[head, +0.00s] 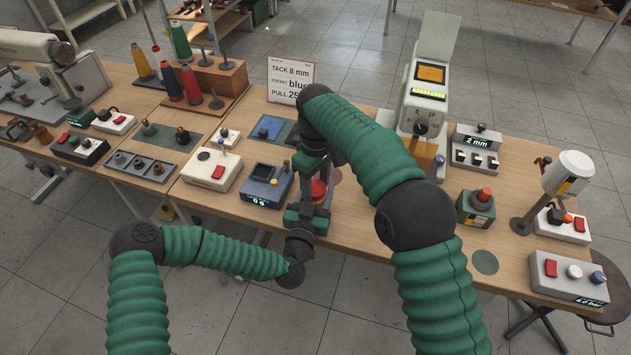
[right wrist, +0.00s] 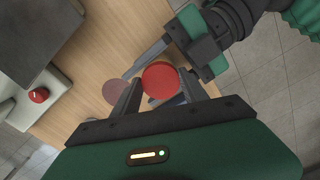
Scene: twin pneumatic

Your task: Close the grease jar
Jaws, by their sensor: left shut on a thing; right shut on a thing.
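The round red lid (right wrist: 160,80) of the grease jar lies between the fingers of my right gripper (right wrist: 161,88), which is shut on it. In the head view the red lid (head: 318,188) shows in part below my right gripper (head: 316,174). My left gripper (head: 311,202) comes from the near side, just below the right one, and is shut on the jar, whose body is mostly hidden by fingers and lid. In the right wrist view my left gripper's finger (right wrist: 150,58) reaches in beside the lid. I cannot tell how far the lid is seated.
A flat pink disc (head: 334,176) marks the table beside the grippers. A blue-grey box with a display (head: 266,186) stands close on the left. A tall white machine (head: 424,100) stands behind on the right. The wooden table (head: 375,235) is bare near its front edge.

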